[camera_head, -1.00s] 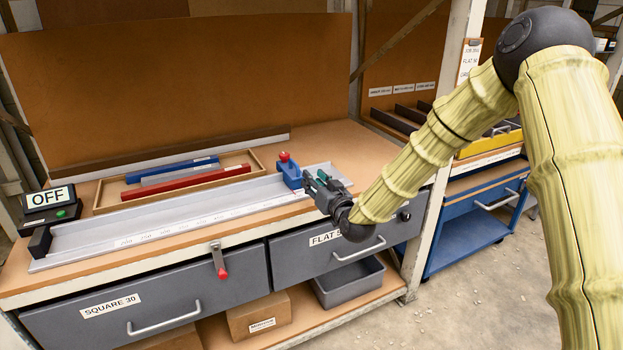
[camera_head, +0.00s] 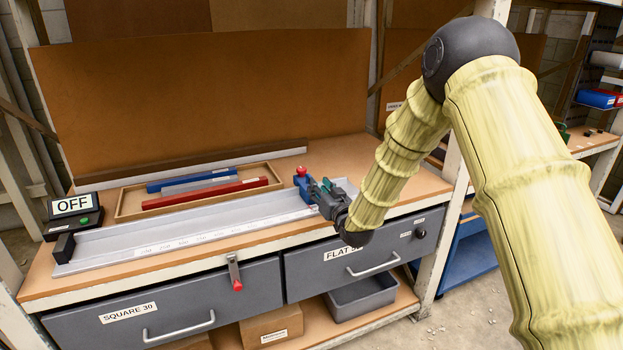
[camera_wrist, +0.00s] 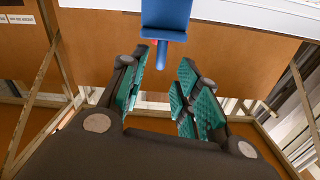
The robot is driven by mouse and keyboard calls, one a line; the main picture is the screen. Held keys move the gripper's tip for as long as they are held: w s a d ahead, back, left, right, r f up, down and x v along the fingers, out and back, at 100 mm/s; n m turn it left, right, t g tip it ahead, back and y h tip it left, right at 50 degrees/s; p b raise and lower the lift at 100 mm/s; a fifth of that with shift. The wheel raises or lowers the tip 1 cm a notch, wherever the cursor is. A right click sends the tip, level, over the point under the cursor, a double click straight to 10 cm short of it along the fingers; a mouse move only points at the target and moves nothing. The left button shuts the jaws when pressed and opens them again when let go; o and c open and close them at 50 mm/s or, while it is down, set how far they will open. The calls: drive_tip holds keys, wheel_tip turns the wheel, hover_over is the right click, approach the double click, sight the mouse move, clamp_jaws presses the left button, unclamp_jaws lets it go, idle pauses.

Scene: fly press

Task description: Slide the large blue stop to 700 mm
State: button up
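The large blue stop (camera_head: 302,186) with a red knob on top stands near the right part of the pale metal channel (camera_head: 105,247), which has a number scale along its front. The number beside the stop is too small and covered to read. My gripper (camera_head: 325,194) is just right of the stop and hides part of it and of the scale. In the wrist view the blue stop (camera_wrist: 167,15) is at the top centre, ahead of my open gripper (camera_wrist: 166,66).
A wooden tray (camera_head: 126,209) with blue, grey and red bars lies behind the channel. An OFF display box (camera_head: 74,211) stands at the left end. A red-tipped lever (camera_head: 235,271) hangs at the front edge above grey drawers. A brown board rises behind.

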sight(307, 184)
drive_tip(key=x, duration=0.6)
drive_tip(key=shift+w+p, duration=0.25)
drive_tip(key=shift+p, duration=0.05)
clamp_jaws()
